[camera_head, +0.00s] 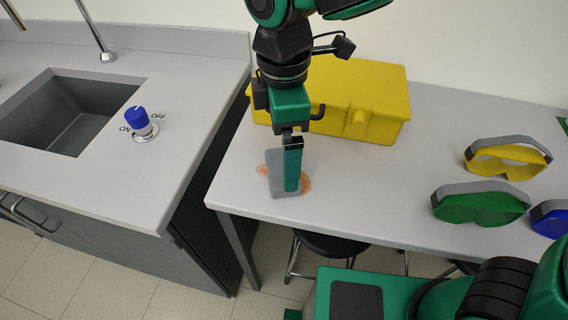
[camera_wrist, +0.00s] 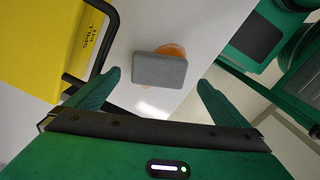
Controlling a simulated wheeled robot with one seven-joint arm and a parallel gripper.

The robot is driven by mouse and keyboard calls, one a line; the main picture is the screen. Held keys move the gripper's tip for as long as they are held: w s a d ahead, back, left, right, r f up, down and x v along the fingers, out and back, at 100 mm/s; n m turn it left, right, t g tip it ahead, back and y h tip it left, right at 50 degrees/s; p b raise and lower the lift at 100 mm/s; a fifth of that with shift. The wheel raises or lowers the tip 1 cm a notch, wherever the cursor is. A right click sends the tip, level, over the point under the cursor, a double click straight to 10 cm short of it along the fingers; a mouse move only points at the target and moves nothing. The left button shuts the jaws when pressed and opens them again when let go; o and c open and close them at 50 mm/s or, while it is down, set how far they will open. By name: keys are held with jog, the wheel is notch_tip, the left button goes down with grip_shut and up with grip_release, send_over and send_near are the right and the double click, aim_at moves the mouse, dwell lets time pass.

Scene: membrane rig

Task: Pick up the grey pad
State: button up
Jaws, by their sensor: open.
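The grey pad (camera_head: 277,179) is a flat rounded block on the light table near its front left corner. It lies on or over an orange-brown patch (camera_head: 306,184). In the wrist view the grey pad (camera_wrist: 160,70) shows ahead of the fingers, with the orange patch (camera_wrist: 172,50) showing past its edge. My gripper (camera_head: 292,170) points down and partly covers the pad in the head view. In the wrist view my gripper (camera_wrist: 160,90) has its green fingers spread wide, one to each side of the pad, with nothing held between them.
A yellow spill kit box (camera_head: 345,98) stands behind my gripper. Yellow goggles (camera_head: 507,158), green goggles (camera_head: 480,204) and blue goggles (camera_head: 552,218) lie to the right. A sink counter (camera_head: 190,95) with a blue knob (camera_head: 137,117) is at left. The table between pad and goggles is clear.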

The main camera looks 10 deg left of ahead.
jog(key=shift+w+a+f, duration=0.1)
jog(key=shift+f, duration=1.4)
jog(key=shift+w+a+f, duration=0.1)
jog(key=shift+f, duration=1.4)
jog(key=shift+s, duration=0.1)
jog(key=c, duration=1.1)
jog(key=shift+r, duration=0.15)
jog(key=shift+r, duration=0.3)
notch_tip(320, 180, up, 4)
jog(key=shift+f, duration=0.2)
jog(key=s+a+r, duration=0.6)
jog(key=s+a, duration=0.1)
jog(key=s, duration=0.2)
jog(key=shift+s+r, duration=0.15)
jog(key=shift+r, duration=0.15)
